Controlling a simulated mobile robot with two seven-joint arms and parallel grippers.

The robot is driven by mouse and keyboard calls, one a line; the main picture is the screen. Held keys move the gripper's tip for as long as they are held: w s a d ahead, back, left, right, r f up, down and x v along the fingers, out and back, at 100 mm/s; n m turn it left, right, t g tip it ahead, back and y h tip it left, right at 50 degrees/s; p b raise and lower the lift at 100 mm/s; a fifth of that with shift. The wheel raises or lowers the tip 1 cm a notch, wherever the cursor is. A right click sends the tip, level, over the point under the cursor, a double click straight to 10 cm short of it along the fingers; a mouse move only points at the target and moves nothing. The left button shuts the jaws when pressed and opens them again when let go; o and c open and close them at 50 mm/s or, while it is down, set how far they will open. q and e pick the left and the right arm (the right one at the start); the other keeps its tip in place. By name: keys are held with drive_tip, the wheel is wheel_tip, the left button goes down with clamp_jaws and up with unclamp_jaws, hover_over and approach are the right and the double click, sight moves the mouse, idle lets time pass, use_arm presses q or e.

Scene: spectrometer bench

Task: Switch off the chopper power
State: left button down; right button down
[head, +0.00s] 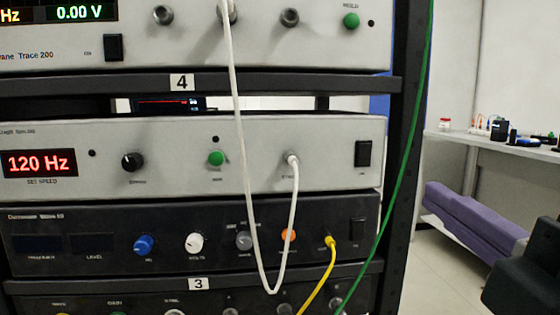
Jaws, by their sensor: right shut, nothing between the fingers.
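The chopper controller looks to be the light grey unit (330,135) in the rack, with a red display (38,163) lit at 120 Hz. Its black rocker switch (363,153) is at the right end of the panel. The display is lit; which way the rocker is tipped is too small to tell. A black knob (132,162) and a green button (216,158) are on the same panel. A dark shape at the lower right edge seems to be my right gripper (512,270), shut and empty, well right of the switch and apart from the rack. My left gripper is out of view.
A white cable (238,110) hangs in front of the panels, plugged in left of the switch. A green cable (408,165) runs right of it. A dark unit (60,222) with a yellow cable (318,280) is below. Another light unit (330,50) is above. A bench (470,140) stands behind right.

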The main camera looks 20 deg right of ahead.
drive_tip(key=p, duration=0.3)
approach(366, 149)
drive_tip(key=x, duration=0.7)
